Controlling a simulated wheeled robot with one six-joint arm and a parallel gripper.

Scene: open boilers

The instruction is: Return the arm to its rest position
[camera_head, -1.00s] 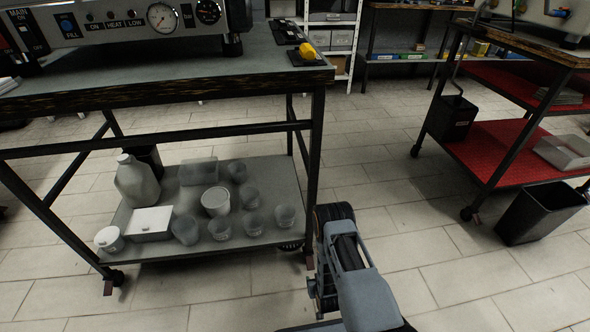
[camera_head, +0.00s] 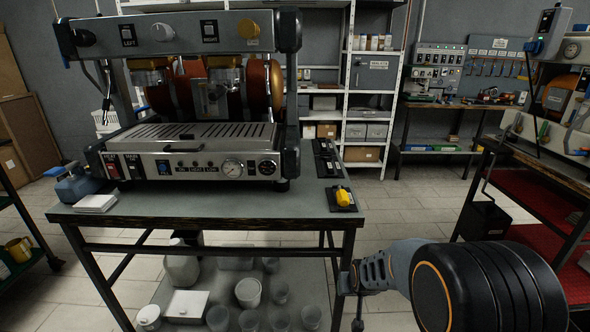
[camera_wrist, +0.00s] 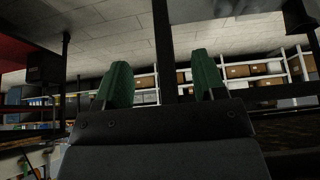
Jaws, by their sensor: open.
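My gripper (camera_wrist: 162,85) shows in the wrist view with its two green fingers spread wide apart and nothing between them. In the head view my arm reaches in from the lower right, with a large black joint nearest the camera. The end of my arm (camera_head: 357,290) lies low, beside the right front leg of the machine's table; its fingers are too small to make out there. The wrist view looks past the fingers to shelves and the tiled floor, with the picture upside down.
An espresso machine (camera_head: 195,165) stands on a table (camera_head: 240,210). A yellow-handled item (camera_head: 343,197) lies near the table's right edge. Jars and cups, including a white cup (camera_head: 248,292), fill the lower shelf. A red-shelved cart (camera_head: 520,190) stands right; open floor (camera_head: 415,205) lies between.

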